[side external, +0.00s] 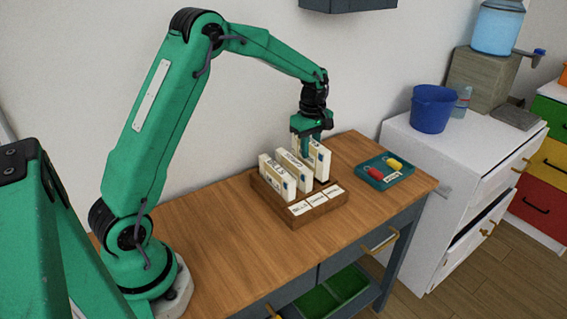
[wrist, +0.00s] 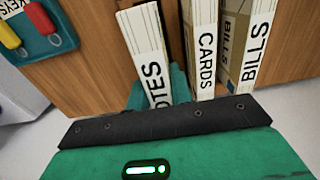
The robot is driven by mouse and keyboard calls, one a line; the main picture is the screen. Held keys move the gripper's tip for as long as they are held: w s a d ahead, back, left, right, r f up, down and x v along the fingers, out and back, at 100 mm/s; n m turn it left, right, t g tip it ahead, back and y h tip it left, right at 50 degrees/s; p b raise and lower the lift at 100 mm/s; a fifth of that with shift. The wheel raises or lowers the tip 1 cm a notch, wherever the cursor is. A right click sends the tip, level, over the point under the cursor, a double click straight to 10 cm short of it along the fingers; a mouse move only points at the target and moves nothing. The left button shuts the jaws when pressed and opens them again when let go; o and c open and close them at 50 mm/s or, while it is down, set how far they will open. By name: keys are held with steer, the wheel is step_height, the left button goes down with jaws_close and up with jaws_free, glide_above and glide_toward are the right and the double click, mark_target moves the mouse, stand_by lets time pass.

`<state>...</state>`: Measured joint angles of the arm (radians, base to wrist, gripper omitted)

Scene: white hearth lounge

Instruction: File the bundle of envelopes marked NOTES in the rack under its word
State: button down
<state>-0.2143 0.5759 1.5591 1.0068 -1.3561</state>
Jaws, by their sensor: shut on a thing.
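My gripper (side external: 312,137) is shut on the white NOTES bundle (side external: 320,160) at the right end of the wooden rack (side external: 290,220). In the wrist view the NOTES bundle (wrist: 146,45) leans a little, its first letter hidden. A dark gap shows beside it. Its lower edge is hidden, so I cannot tell whether it rests on the rack floor. The CARDS bundle (wrist: 206,45) stands in the middle, also seen in the side view (side external: 294,166). The BILLS bundle (wrist: 252,45) stands at the left end in the side view (side external: 276,176). Three word labels line the rack's front, too small to read surely.
A teal tray (side external: 371,180) with a red and a yellow item lies right of the rack on the wooden table (side external: 220,250). A white cabinet with a blue bucket (side external: 433,108) stands further right. The table left of the rack is clear.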

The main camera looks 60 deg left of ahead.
mark_target(309, 160)
steer(key=shift+f, duration=2.05)
steer(key=shift+f, duration=0.15)
steer(key=c, duration=1.3)
jaws_free()
steer(key=shift+o, duration=0.2)
step_height(309, 160, up, 12)
steer(key=shift+r, duration=0.2)
